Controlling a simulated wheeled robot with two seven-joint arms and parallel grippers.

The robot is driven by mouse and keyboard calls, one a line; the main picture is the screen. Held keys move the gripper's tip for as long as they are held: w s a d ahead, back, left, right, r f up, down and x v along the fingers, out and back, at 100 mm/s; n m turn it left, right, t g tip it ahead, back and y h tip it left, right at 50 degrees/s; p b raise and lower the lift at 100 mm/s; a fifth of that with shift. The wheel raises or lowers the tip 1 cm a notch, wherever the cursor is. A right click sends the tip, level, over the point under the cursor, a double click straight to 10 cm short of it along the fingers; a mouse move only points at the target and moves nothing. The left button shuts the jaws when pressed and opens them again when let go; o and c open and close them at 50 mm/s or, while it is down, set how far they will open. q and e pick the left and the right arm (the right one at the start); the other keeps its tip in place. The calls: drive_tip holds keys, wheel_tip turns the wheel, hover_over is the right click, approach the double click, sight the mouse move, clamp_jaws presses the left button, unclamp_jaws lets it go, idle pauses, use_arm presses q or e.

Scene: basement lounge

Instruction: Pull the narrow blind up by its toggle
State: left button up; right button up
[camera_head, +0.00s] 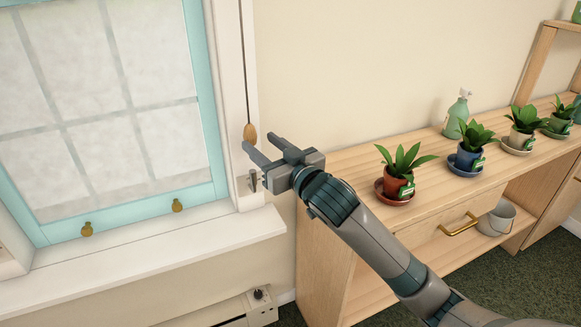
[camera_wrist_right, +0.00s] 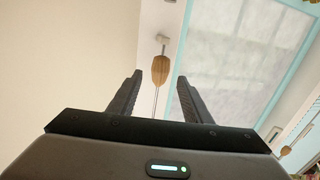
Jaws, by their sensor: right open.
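The toggle (camera_head: 249,132) is a small tan, wooden-looking knob on a thin dark cord (camera_head: 245,70) that hangs down the white trim right of the window. My right gripper (camera_head: 262,145) is open and empty, close below and right of the toggle in the head view. In the right wrist view, the toggle (camera_wrist_right: 160,69) appears between the tips of my open right gripper (camera_wrist_right: 160,76), apart from both fingers; its depth is hard to judge. I cannot clearly tell a blind from the pale window panes (camera_head: 95,95). My left gripper is out of view.
A small metal hook (camera_head: 252,181) is on the trim below the toggle. The white sill (camera_head: 150,245) juts out beneath the window. A wooden shelf unit (camera_head: 340,165) with several potted plants and a spray bottle (camera_head: 458,113) stands at right, beneath my right arm.

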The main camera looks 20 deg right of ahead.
drive_tip(key=v, duration=1.1)
